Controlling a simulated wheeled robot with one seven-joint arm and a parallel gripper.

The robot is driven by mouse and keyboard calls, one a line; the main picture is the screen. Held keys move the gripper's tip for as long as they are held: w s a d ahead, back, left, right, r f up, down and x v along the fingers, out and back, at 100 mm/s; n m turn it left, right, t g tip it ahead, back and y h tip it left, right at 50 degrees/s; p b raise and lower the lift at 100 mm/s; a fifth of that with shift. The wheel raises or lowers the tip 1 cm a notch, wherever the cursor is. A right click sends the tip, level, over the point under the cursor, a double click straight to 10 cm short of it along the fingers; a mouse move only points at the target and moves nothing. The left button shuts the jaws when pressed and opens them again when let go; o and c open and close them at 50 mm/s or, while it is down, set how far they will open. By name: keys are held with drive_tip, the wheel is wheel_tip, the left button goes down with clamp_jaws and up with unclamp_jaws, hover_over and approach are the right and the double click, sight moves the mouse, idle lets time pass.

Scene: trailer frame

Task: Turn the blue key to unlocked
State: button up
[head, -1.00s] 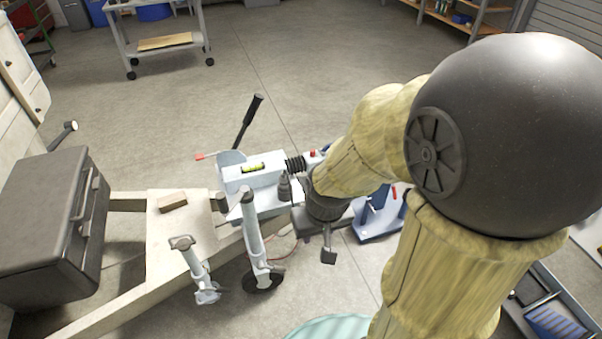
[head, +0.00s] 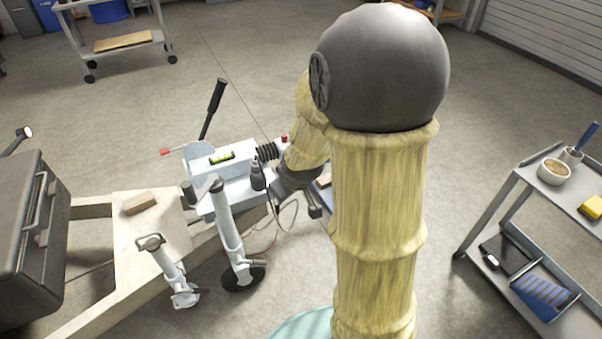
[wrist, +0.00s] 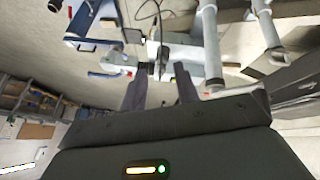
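My gripper (wrist: 160,82) is open in the wrist view, with its two dark fingers apart and nothing seen held between them. Beyond the fingertips is the pale trailer coupling (wrist: 118,60), with a dark fitting beyond the gap. A small blue piece (wrist: 100,74) with red beside it shows left of the fingers; it may be the blue key, but it is too small to tell or to read its position. In the head view the coupling body (head: 225,165) with a green level lies left of my arm. My arm hides the coupling's front end and the fingertips there.
A black box (head: 25,235) sits on the trailer frame (head: 110,290) at left. A jockey wheel post (head: 228,225) and a shorter post (head: 168,265) stand near the coupling. A black lever (head: 212,108) rises behind it. A grey cart (head: 490,215) stands at right.

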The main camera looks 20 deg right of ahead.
drive_tip(key=w+d+f+n+t+b, duration=0.35)
drive_tip(key=w+d+f+b, duration=0.2)
drive_tip(key=w+f, duration=0.2)
drive_tip(key=w+d+f+n+t+b, duration=0.3)
drive_tip(key=w+d+f+n+b, duration=0.15)
drive_tip(key=w+f+b, duration=0.35)
drive_tip(key=w+d+f+n+t+b, duration=0.1)
drive_tip(key=d+f+n+t+b, duration=0.1)
drive_tip(key=f, duration=0.5)
drive_tip(key=w+d+f+n+t+y+b, duration=0.1)
drive_tip(key=d+f+n+t+b, duration=0.2)
drive_tip(key=d+f+b, duration=0.4)
drive_tip(key=shift+n+b, duration=0.6)
drive_tip(key=shift+n, duration=0.2)
drive_tip(key=shift+w+d, duration=0.1)
drive_tip(key=shift+w, duration=0.1)
drive_tip(key=w+b, duration=0.6)
drive_tip(key=w, duration=1.1)
drive_tip(key=shift+w+a+b, duration=0.15)
drive_tip(key=shift+a+b, duration=0.15)
drive_tip(key=shift+b, duration=0.1)
drive_tip(key=shift+c, duration=0.4)
